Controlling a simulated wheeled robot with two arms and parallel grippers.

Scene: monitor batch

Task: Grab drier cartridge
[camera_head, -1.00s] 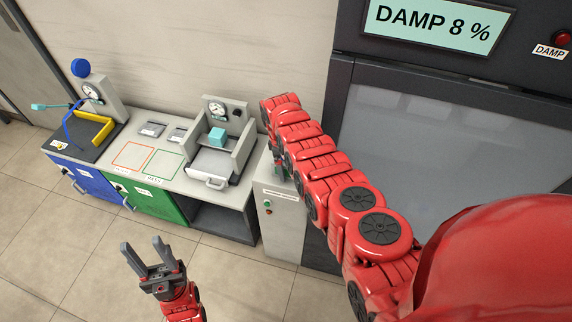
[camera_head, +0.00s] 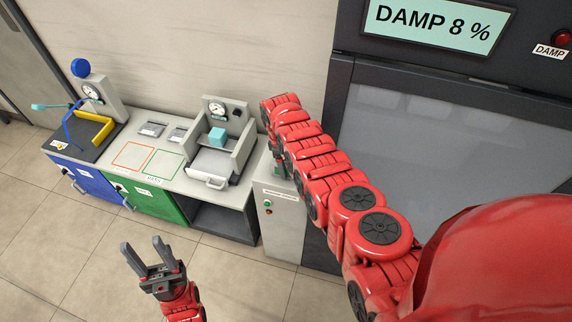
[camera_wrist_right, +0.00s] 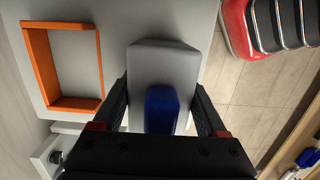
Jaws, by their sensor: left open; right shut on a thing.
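In the right wrist view, a grey block (camera_wrist_right: 160,60) with a blue part (camera_wrist_right: 161,108) lies between the two fingers of my right gripper (camera_wrist_right: 162,110). The gripper is shut on it; I take this to be the drier cartridge. The dark palm hides its near end. In the head view my right arm hides this gripper and the block, above the small grey cabinet (camera_head: 281,222). My left gripper (camera_head: 146,247) is open and empty, over the floor in front of the bench.
An orange frame (camera_wrist_right: 100,62) sits on a pale top beside the block. The dark cabinet's display (camera_head: 435,27) reads DAMP 8 %.

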